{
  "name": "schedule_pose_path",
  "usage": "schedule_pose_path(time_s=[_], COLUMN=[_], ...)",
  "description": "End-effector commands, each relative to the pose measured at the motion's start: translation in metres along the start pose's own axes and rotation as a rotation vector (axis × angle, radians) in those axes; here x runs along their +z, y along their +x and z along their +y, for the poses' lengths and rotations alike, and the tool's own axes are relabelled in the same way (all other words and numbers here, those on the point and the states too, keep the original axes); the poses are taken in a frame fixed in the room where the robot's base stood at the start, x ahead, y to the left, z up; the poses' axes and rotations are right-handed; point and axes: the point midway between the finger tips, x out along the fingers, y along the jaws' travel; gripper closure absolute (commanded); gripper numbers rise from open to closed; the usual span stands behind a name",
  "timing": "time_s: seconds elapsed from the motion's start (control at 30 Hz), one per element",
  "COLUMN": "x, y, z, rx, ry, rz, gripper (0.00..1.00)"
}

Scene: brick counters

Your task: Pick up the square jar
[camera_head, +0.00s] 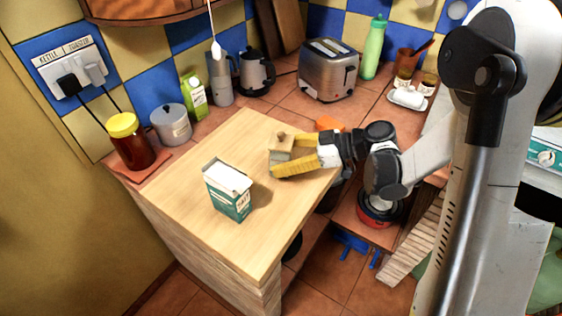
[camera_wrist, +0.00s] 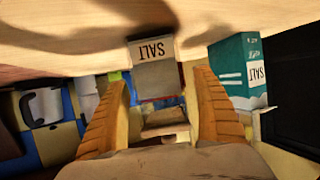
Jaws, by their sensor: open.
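The square jar (camera_head: 281,144) stands on the wooden counter top, with a pale body and a wooden lid with a knob. In the wrist view, which is upside down, the jar (camera_wrist: 156,80) shows a SALT label. My gripper (camera_head: 283,158) is open, with its yellow fingers coming from the right at the jar. In the wrist view the jar appears between the two fingers of my gripper (camera_wrist: 160,78), with gaps on both sides. Whether the fingertips reach fully past it cannot be told. The jar's lower part is partly hidden by a finger in the head view.
A teal and white salt box (camera_head: 229,191) stands on the same wooden top (camera_head: 180,190), left of the jar; it also shows in the wrist view (camera_wrist: 238,75).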

Motion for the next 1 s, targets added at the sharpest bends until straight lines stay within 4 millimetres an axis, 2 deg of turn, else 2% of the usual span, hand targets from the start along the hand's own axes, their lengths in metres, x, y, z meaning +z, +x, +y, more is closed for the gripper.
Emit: schedule_pose_path(time_s=[0.1,0.17,0.3,0.33,0.73,0.87,1.0], x=[-0.001,-0.001,-0.001,-0.001,-0.005,-0.019,-0.042], y=[-0.001,-0.001,-0.001,-0.001,-0.003,-0.008,-0.018], z=[0.0,0.0,0.0,0.0,0.0,0.0,0.0], rx=[0.0,0.0,0.0,0.0,-0.001,-0.001,-0.001], ry=[0.0,0.0,0.0,0.0,0.0,0.0,0.0], rz=[0.0,0.0,0.0,0.0,0.0,0.001,0.001], gripper=[0.22,0.4,0.83,0.9,0.9,0.9,0.9])
